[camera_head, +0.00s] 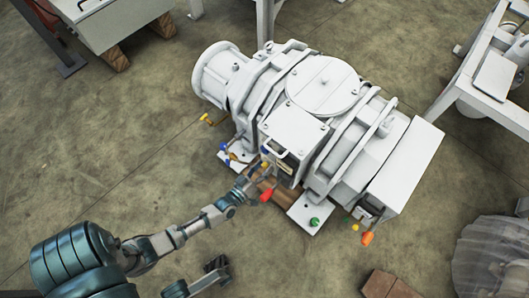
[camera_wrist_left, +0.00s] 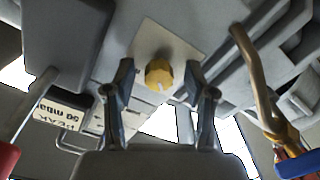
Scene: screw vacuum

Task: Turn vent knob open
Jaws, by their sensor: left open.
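The yellow vent knob (camera_wrist_left: 159,75) sits on a pale square plate (camera_wrist_left: 172,42) on the underside of the machine in the left wrist view. It has a small white mark at its lower edge. My left gripper (camera_wrist_left: 159,70) is open, with one finger on each side of the knob and a gap on both sides. In the head view my left gripper (camera_head: 258,180) is at the near side of the white vacuum machine (camera_head: 320,85), below its front box. A dark part at the bottom of the head view looks like my right gripper (camera_head: 218,266); its jaws are unclear.
A red handle (camera_head: 266,195) is close beside my left gripper. Blue-handled valves (camera_head: 225,149), a green knob (camera_head: 314,222) and an orange handle (camera_head: 367,238) surround the machine's base. In the left wrist view a brown pipe (camera_wrist_left: 250,65) runs at right. Open floor is at left.

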